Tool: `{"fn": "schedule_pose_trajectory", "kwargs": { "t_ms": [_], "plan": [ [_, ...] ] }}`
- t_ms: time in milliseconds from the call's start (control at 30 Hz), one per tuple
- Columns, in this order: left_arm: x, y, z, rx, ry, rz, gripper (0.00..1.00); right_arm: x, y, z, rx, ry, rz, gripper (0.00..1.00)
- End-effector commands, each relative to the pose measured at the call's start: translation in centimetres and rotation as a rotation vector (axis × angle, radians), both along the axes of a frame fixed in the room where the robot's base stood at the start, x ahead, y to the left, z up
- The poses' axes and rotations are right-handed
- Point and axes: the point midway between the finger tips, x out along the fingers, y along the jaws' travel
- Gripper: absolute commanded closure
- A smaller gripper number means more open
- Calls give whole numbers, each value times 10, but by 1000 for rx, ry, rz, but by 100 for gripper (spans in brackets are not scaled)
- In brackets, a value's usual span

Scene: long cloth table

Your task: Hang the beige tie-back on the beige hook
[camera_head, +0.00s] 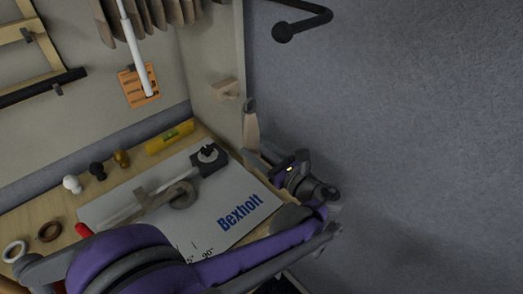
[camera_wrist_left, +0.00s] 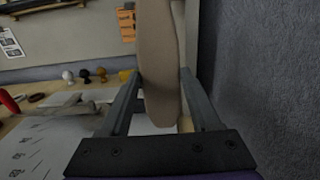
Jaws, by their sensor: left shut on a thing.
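The beige tie-back (camera_head: 251,131) hangs as a long strip in my left gripper (camera_head: 262,152). In the left wrist view the tie-back (camera_wrist_left: 160,100) passes between the two fingers of the left gripper (camera_wrist_left: 161,78), which is shut on it. Its upper end runs out of that view. The beige hook (camera_head: 225,88) looks like a small block sticking out of the pale side panel, a little above and left of the tie-back. The tie-back appears apart from the hook; the depth between them is hard to tell. My right gripper is not in view.
A white Bexholt sheet (camera_head: 215,190) lies on the table with a greyish looped strap (camera_head: 150,203) and a dark round-topped fitting (camera_head: 208,157). A yellow level (camera_head: 170,137), several knobs and rings stand behind and left. A black rod (camera_head: 300,22) projects at the top.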

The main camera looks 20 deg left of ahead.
Motion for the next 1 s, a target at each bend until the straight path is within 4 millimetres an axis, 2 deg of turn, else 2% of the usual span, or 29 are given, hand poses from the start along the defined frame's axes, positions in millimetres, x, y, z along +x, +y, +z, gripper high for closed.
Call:
{"fn": "schedule_pose_trajectory", "kwargs": {
  "t_ms": [1000],
  "plan": [
    [23, 57, -6, 1, 0, 2, 92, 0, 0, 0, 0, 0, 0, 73]
  ]
}}
